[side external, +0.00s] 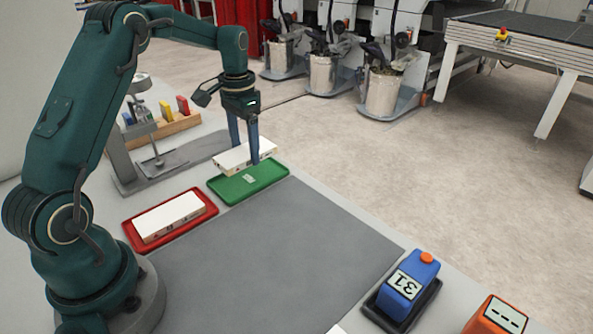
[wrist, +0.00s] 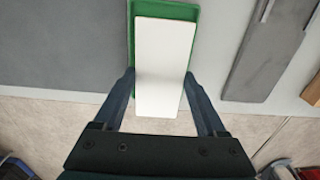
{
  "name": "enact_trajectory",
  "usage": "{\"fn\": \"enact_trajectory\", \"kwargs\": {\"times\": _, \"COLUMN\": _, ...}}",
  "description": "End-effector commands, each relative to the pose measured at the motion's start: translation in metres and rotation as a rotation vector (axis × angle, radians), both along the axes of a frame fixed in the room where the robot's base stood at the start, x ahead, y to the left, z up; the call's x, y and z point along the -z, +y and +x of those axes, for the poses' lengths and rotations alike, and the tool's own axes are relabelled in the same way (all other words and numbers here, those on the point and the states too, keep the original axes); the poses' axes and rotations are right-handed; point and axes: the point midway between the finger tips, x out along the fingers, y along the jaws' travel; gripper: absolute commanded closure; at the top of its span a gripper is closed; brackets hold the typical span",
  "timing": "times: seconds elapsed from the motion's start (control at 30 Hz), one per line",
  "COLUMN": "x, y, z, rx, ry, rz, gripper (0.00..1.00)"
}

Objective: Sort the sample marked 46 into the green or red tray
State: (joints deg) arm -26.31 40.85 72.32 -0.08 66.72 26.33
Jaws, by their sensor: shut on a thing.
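My gripper (side external: 249,163) is shut on a white block-like sample (side external: 232,159) and holds it above the green tray (side external: 272,181). In the wrist view the sample (wrist: 163,65) lies between my two fingers, with the green tray (wrist: 195,30) under it. No number can be read on the held sample. The red tray (side external: 211,213), left of the green tray, holds another white sample (side external: 168,217).
A grey mat (side external: 280,265) lies clear in front of the trays. A blue device showing 31 (side external: 407,284) and an orange device (side external: 497,317) stand at the right. A stand (side external: 150,150) and a wooden rack (side external: 180,125) are behind the trays.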

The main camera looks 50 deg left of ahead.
Motion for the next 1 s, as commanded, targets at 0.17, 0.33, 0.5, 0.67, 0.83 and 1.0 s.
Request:
{"fn": "enact_trajectory", "kwargs": {"times": 0.17, "x": 0.018, "y": 0.000, "z": 0.000, "rx": 0.000, "ry": 0.002, "rz": -0.001, "gripper": 0.83}}
{"fn": "enact_trajectory", "kwargs": {"times": 0.33, "x": 0.032, "y": -0.001, "z": 0.000, "rx": 0.000, "ry": 0.002, "rz": -0.001, "gripper": 0.83}}
{"fn": "enact_trajectory", "kwargs": {"times": 0.5, "x": 0.040, "y": 0.000, "z": 0.000, "rx": 0.000, "ry": 0.002, "rz": -0.001, "gripper": 0.83}}
{"fn": "enact_trajectory", "kwargs": {"times": 0.67, "x": 0.043, "y": 0.000, "z": 0.000, "rx": 0.000, "ry": 0.000, "rz": 0.000, "gripper": 0.83}}
{"fn": "enact_trajectory", "kwargs": {"times": 0.83, "x": 0.043, "y": 0.000, "z": 0.000, "rx": 0.000, "ry": -0.001, "rz": 0.000, "gripper": 0.83}}
{"fn": "enact_trajectory", "kwargs": {"times": 1.0, "x": 0.043, "y": 0.000, "z": 0.000, "rx": 0.000, "ry": 0.000, "rz": 0.000, "gripper": 0.00}}
